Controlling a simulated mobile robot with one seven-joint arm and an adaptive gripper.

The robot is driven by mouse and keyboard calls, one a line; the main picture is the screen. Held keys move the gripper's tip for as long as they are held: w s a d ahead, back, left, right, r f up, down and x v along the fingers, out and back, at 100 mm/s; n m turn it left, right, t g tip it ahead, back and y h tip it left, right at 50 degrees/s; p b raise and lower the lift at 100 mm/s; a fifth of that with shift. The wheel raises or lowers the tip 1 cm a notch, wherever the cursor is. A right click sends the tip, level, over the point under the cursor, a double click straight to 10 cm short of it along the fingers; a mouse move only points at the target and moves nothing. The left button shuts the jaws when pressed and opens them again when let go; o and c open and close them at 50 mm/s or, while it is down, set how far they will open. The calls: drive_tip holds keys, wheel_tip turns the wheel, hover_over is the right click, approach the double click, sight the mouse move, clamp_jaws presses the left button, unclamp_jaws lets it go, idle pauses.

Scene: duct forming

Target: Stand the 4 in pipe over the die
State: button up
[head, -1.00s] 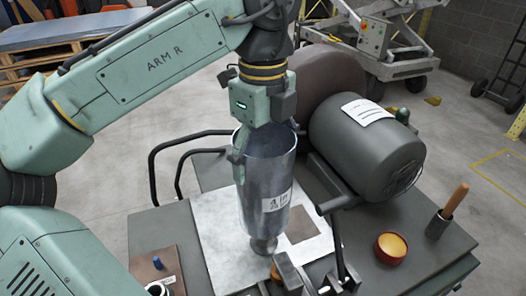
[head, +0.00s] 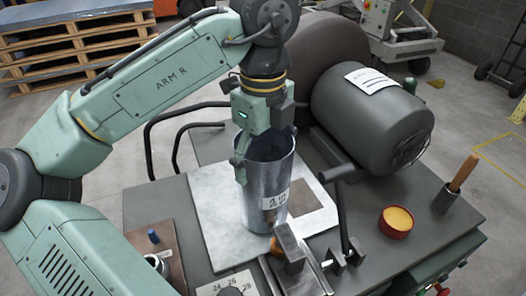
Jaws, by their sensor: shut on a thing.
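The 4 in pipe (head: 259,202) is a shiny grey metal tube with a white label, upright on or just above the pale metal plate (head: 216,232). My gripper (head: 243,163) is shut on its upper rim at the left. One finger shows outside the wall; the other is hidden. The die is not visible now; the pipe covers the place where it showed. I cannot tell whether the pipe's bottom edge touches the plate.
A large grey motor (head: 372,118) stands behind at the right. A lever handle (head: 341,215) and a clamp block (head: 289,244) are close to the pipe's right and front. A red tin (head: 396,222) and a wooden-handled tool (head: 456,185) sit at right.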

drive_tip(key=shift+f, duration=0.45)
idle(0.6)
drive_tip(key=o, duration=1.8)
wheel_tip(320, 180, up, 12)
